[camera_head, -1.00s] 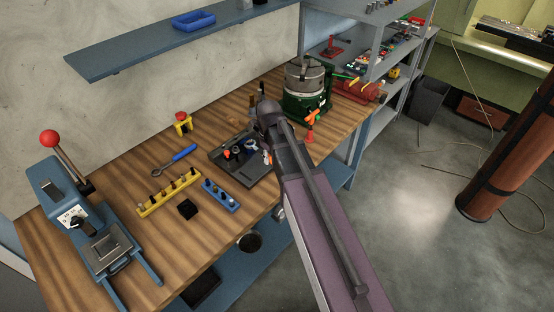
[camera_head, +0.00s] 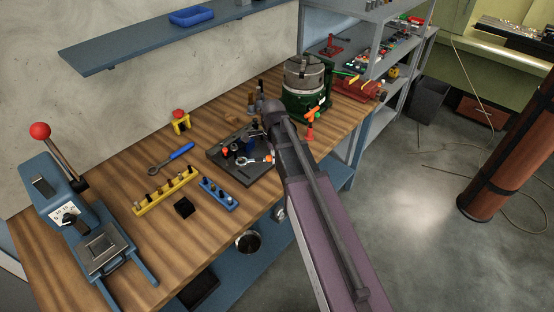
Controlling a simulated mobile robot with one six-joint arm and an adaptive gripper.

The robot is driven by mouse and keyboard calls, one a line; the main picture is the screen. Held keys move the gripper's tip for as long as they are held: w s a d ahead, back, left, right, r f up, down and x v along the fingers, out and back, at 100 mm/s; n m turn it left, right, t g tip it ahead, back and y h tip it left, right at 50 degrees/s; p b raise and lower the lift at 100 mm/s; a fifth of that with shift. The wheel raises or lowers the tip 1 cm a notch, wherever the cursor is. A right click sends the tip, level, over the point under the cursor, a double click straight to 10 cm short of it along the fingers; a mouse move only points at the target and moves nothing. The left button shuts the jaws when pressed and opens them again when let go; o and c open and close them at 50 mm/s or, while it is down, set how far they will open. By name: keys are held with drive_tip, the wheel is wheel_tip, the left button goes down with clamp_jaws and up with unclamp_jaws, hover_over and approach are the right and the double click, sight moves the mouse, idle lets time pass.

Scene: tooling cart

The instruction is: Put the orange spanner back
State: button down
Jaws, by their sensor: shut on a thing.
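The orange spanner (camera_head: 255,161) has a silver ring end pointing left and an orange part by my arm. It shows over the dark grey tray (camera_head: 222,166), at the tray's right side. My gripper (camera_head: 271,155) is shut on the spanner at its orange part. My arm hides most of the gripper and the spanner's right end. Whether the spanner touches the tray cannot be told. A blue-handled spanner (camera_head: 178,154) lies on the bench left of the tray.
Bare wood lies at the front left.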

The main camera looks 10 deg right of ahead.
drive_tip(key=n, duration=0.1)
drive_tip(key=f+n+b, duration=0.1)
drive_tip(key=n, duration=0.1)
drive_tip(key=w+d+n, duration=0.1)
drive_tip(key=n, duration=0.1)
drive_tip(key=shift+f, duration=0.35)
drive_tip(key=shift+w+d+f+n+b, duration=0.1)
drive_tip(key=shift+n+b, duration=0.05)
drive_tip(key=shift+n, duration=0.4)
drive_tip(key=shift+d+f+n+b, duration=0.1)
drive_tip(key=shift+d+n+b, duration=0.1)
drive_tip(key=shift+n, duration=0.4)
drive_tip(key=shift+w+d+f+n+b, duration=0.1)
drive_tip(key=shift+n+b, duration=0.05)
drive_tip(key=shift+n, duration=0.4)
drive_tip(key=shift+a, duration=0.1)
drive_tip(key=shift+f, duration=0.2)
drive_tip(key=shift+f+b, duration=2.2)
drive_tip(key=shift+b, duration=0.2)
drive_tip(key=shift+f+b, duration=1.2)
drive_tip(key=shift+f, duration=0.05)
drive_tip(key=shift+c, duration=2)
unclamp_jaws()
drive_tip(key=shift+r, duration=0.2)
